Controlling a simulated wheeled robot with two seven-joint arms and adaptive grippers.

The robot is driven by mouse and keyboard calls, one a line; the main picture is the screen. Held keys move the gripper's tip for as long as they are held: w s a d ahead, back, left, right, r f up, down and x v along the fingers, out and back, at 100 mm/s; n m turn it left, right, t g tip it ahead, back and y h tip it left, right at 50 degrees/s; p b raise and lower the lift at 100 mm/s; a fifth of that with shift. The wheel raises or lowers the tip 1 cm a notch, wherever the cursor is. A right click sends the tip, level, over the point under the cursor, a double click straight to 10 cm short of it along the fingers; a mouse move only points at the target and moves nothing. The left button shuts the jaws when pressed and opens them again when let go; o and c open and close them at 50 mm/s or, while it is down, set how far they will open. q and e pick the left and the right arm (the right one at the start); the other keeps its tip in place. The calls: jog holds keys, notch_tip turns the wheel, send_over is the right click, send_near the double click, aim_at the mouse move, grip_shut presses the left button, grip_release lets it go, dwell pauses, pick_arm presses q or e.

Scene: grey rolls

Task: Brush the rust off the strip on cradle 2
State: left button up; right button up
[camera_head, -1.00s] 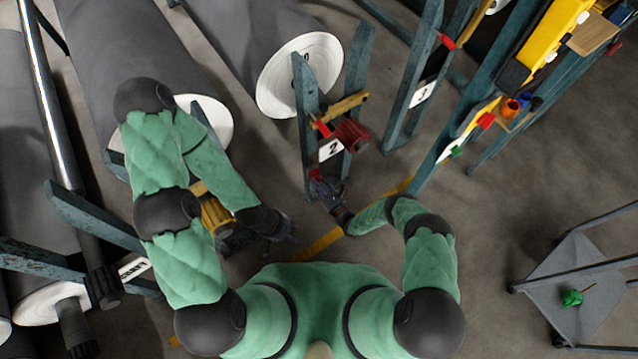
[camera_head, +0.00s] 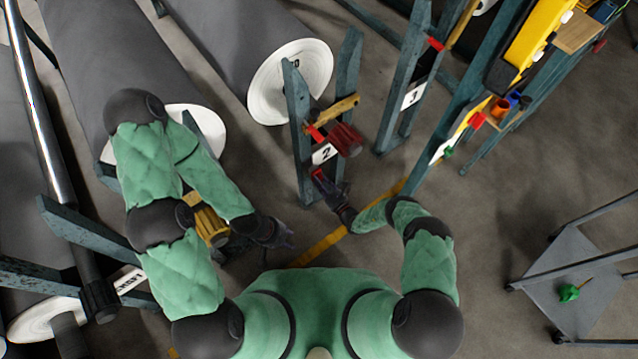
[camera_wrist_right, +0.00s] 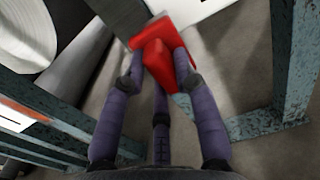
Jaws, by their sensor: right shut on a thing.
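Cradle 2 (camera_head: 300,130) is a teal steel stand with a white "2" label (camera_head: 324,153) at the centre of the head view. A dark red cylindrical part (camera_head: 346,139) and a yellow bar (camera_head: 338,109) are on it. My right gripper (camera_head: 321,180) is just below the label. In the right wrist view its purple fingers (camera_wrist_right: 160,72) are shut on a red block-like thing (camera_wrist_right: 154,30), beside the teal steel. I cannot make out the strip or any rust. My left gripper (camera_head: 284,236) is lower left, away from cradle 2; its jaw state is unclear.
Large grey rolls with white ends (camera_head: 290,82) lie at upper left. Cradle 3 (camera_head: 411,50) stands to the right. A yellow-fronted rack with tools (camera_head: 530,48) is at upper right. A grey trolley (camera_head: 562,262) carries a green item (camera_head: 570,292). Bare floor lies between.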

jog(key=shift+a, duration=0.15)
jog(key=shift+s+a+r, duration=0.1)
jog(key=shift+s+a, duration=0.4)
jog(key=shift+a, duration=0.4)
jog(key=shift+s+a, duration=0.5)
jog(key=shift+a, duration=0.35)
grip_shut()
jog(key=shift+s+d, duration=0.1)
jog(key=shift+p+v, duration=0.5)
jog(key=shift+v, duration=2.45)
jog(key=shift+d, duration=0.15)
jog(key=shift+v, duration=1.4)
